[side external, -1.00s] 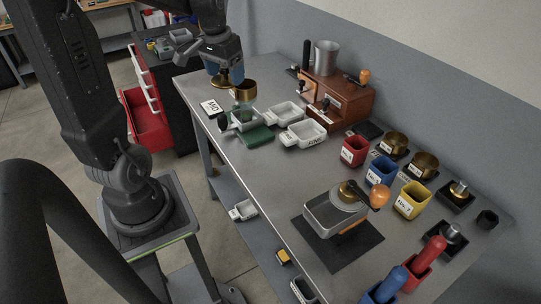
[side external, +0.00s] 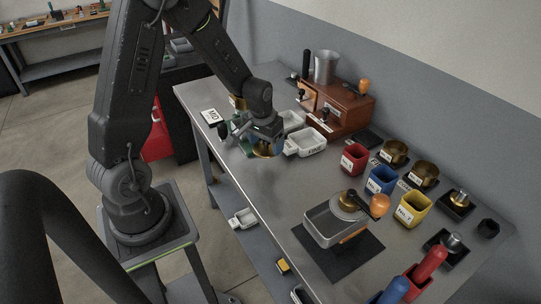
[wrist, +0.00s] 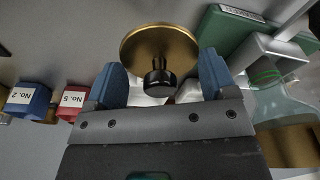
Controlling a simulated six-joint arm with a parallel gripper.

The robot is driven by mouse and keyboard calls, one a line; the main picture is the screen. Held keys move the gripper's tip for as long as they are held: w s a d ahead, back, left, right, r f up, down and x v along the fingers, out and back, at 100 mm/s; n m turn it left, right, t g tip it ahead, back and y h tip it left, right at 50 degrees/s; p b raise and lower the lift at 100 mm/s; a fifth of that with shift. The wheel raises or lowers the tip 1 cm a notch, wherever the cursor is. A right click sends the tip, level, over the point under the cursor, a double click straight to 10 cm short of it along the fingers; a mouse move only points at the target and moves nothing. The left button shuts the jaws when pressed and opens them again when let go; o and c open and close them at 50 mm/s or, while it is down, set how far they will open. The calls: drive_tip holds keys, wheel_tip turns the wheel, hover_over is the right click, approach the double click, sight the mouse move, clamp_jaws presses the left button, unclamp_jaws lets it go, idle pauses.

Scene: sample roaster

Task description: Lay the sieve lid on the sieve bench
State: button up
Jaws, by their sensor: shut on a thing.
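The sieve lid (wrist: 150,50) is a round brass disc with a black knob (wrist: 159,82). My gripper (side external: 266,141) is shut on the lid, its blue fingers at either side of the knob in the wrist view. The lid's brass edge (side external: 266,152) shows under the gripper in the side view, above the steel table. A green stand (wrist: 228,36) with a label and a grey frame, perhaps the sieve bench, lies at the upper right of the wrist view. My gripper hides most of it in the side view. A brass sieve pot (wrist: 292,146) shows at lower right.
White trays (side external: 307,142) stand just right of my gripper, before a brown wooden machine (side external: 338,106). Red (side external: 353,158), blue (side external: 380,180) and yellow (side external: 412,210) cups stand farther right.

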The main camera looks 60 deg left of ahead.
sight(270, 149)
drive_tip(key=shift+w+d+f, duration=0.45)
drive_tip(key=shift+f, duration=1.95)
drive_tip(key=o, duration=0.7)
drive_tip(key=shift+f, duration=0.1)
drive_tip(key=shift+c, duration=0.2)
